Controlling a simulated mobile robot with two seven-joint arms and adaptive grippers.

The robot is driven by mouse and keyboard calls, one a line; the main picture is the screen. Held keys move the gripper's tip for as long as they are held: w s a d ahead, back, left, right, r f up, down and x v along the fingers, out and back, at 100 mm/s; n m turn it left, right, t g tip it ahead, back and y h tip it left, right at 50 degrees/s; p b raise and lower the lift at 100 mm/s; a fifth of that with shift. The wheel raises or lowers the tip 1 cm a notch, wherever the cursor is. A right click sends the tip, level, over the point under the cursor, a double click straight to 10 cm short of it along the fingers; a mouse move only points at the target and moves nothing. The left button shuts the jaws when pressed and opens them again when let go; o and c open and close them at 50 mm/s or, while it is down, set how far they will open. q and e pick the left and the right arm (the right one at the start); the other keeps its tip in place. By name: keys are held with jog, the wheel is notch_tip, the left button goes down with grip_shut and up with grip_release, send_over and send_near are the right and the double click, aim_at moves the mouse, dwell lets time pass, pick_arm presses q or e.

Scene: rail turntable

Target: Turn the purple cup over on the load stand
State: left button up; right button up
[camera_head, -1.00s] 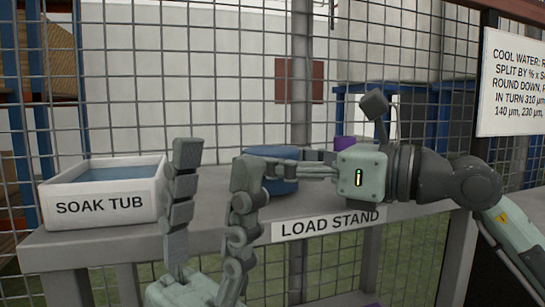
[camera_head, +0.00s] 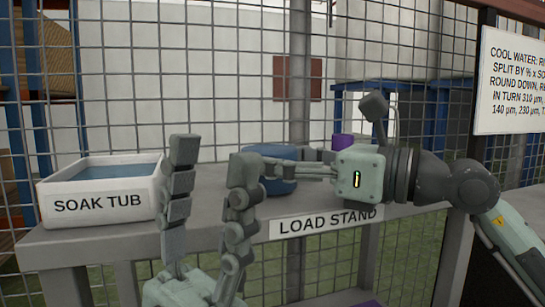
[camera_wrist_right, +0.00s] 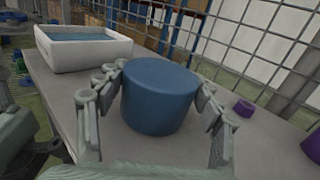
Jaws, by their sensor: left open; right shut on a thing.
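A purple thing (camera_head: 343,141), probably the purple cup, shows in the head view behind my right gripper, mostly hidden by it. In the right wrist view a larger purple thing (camera_wrist_right: 312,146) is cut by the right edge, and a small purple piece (camera_wrist_right: 243,108) lies farther back; I cannot tell which is the cup. My right gripper (camera_head: 280,166) is shut on a blue round block (camera_wrist_right: 160,98), one finger on each side, at the load stand (camera_head: 405,214). My left gripper (camera_head: 214,152) is open and empty, fingers up, in front of the stand's edge.
A white soak tub (camera_head: 100,203) with blue water stands at the left end of the stand. A wire mesh fence (camera_head: 235,60) rises behind. A sign (camera_head: 510,80) hangs at the upper right. Bare stand top shows between tub and blue block.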

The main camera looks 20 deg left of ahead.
jog(key=shift+s+a+f, duration=0.15)
jog(key=shift+f, duration=1.15)
jog(key=o, duration=1.4)
jog(key=shift+o, duration=0.2)
jog(key=v, duration=0.3)
jog(key=r+v, duration=0.1)
jog(key=v, duration=0.3)
jog(key=r+v, duration=0.1)
jog(key=v, duration=0.3)
jog(key=shift+d, duration=0.3)
jog(key=shift+d+r, duration=0.25)
jog(key=shift+d, duration=0.2)
jog(key=shift+s, duration=0.1)
